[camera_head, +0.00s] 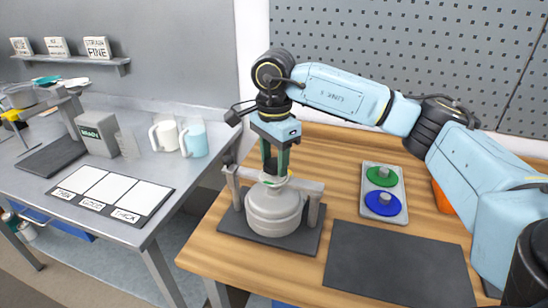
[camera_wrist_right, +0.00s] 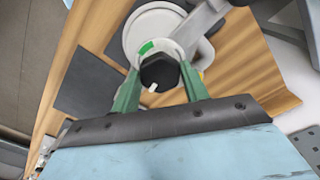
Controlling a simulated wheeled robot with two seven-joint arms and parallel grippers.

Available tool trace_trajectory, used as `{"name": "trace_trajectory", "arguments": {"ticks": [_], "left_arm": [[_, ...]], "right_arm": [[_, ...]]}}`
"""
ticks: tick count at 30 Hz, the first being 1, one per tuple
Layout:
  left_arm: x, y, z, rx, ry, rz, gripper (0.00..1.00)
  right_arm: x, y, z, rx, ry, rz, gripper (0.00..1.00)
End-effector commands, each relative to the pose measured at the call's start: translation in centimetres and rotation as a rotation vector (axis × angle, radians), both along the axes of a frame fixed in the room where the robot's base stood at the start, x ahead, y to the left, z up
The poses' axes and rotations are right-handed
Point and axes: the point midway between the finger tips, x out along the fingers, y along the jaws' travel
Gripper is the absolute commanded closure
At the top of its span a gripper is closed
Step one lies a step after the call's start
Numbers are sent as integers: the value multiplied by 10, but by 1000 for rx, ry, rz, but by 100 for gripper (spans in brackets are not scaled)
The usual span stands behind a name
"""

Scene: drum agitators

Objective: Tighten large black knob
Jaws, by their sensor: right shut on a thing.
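A grey clamp frame (camera_head: 312,187) spans the vessel. The vessel also shows in the wrist view (camera_wrist_right: 135,28). My left gripper is not in view.
A grey tray (camera_head: 398,217) with a green and a blue disc lies to the right on the wooden table. A dark mat (camera_head: 395,265) lies in front. An orange thing (camera_head: 441,198) is partly behind my arm.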

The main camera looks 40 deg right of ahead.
Motion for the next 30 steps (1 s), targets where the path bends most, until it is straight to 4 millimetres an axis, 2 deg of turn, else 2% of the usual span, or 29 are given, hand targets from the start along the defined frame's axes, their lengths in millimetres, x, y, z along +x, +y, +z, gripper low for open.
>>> {"name": "trace_trajectory", "arguments": {"ticks": [15, 30], "left_arm": [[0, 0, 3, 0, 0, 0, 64], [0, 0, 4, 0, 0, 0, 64]], "right_arm": [[2, -1, 5, 0, -11, -413, 78], [2, -1, 6, 3, -12, -541, 78]]}}
